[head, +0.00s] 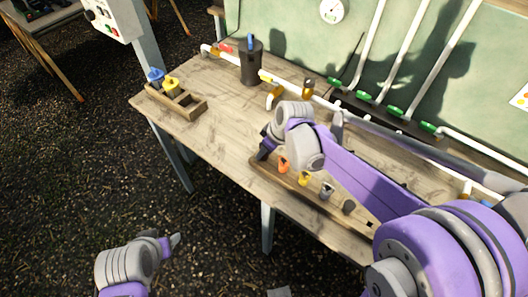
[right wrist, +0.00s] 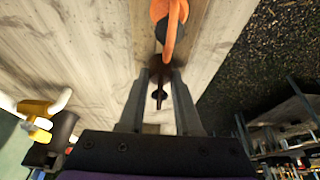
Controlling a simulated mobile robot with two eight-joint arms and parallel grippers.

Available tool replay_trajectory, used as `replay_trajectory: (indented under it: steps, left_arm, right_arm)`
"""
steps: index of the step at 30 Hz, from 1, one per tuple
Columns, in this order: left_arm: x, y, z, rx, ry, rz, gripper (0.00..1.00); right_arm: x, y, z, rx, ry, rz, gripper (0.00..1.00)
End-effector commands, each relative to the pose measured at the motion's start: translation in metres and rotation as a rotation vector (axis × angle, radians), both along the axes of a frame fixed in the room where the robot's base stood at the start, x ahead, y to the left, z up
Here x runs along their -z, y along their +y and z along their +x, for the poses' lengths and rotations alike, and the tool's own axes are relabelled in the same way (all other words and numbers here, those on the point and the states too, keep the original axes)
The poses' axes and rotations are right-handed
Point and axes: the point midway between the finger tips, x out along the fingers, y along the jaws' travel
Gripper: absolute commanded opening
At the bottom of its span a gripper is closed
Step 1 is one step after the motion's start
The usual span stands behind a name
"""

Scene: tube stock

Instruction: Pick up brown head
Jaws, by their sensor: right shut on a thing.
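My right gripper (head: 263,150) is over the left end of a wooden rack (head: 262,165) at the table's front edge. In the right wrist view its fingers (right wrist: 160,78) are shut on a dark brown piece, the brown head (right wrist: 158,76), which is largely hidden between them. In the head view my own wrist hides this piece. An orange head (right wrist: 168,22) is beside it in the rack and also shows in the head view (head: 284,164). My left gripper (head: 175,241) is low at the left, off the table; its opening is unclear.
A yellow head (head: 304,178), a grey-blue one (head: 327,190) and a dark one (head: 348,206) stand along the rack. A small wooden box (head: 188,108) with blue and yellow pieces and a dark canister (head: 251,65) are farther back. White pipes with green valves (head: 398,112) line the back.

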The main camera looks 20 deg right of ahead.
Motion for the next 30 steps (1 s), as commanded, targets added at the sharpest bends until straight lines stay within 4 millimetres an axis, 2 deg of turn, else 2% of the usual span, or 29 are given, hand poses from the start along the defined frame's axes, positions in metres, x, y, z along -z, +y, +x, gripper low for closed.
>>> replay_trajectory:
  steps: [7, 11, 24, 30]
  left_arm:
    - [0.0, 0.0, 0.0, 0.0, 0.0, 0.0, 0.6]
    - [-0.002, 0.0, 0.001, 0.0, -0.001, 0.0, 0.6]
    - [-0.009, 0.0, 0.003, 0.0, -0.006, 0.0, 0.6]
    - [-0.011, 0.0, 0.004, 0.0, -0.007, 0.0, 0.6]
  right_arm:
    - [-0.002, 0.0, 0.0, 0.0, 0.0, 0.0, 0.0]
    - [-0.011, 0.0, 0.0, 0.0, 0.0, 0.0, 0.0]
    - [-0.082, 0.0, 0.0, 0.0, 0.0, 0.0, 0.0]
    - [-0.099, 0.0, 0.0, 0.0, 0.0, 0.0, 0.0]
